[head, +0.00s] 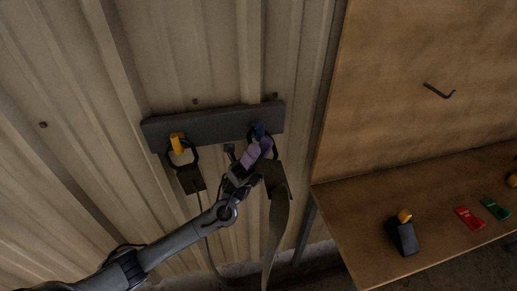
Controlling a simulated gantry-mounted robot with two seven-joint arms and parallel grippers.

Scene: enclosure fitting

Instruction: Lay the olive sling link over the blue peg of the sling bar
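The dark sling bar (212,126) is fixed across the corrugated wall, with a yellow peg (177,142) on its left and a blue peg (258,129) on its right. The olive sling link (278,188) is at the right end, its dark ring close to the blue peg and its strap hanging down. My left gripper (260,149), with purple fingers, is at that ring, just below the blue peg. The fingers overlap the ring, so I cannot tell whether they grip it or whether the ring is around the peg. My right gripper is out of view.
Another dark ring and strap (191,180) hangs at the yellow peg. A wooden bench (345,225) on the right carries a dark block with a yellow top (401,236), a red piece (469,218) and a green piece (495,208). A hook (438,91) is on the board above.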

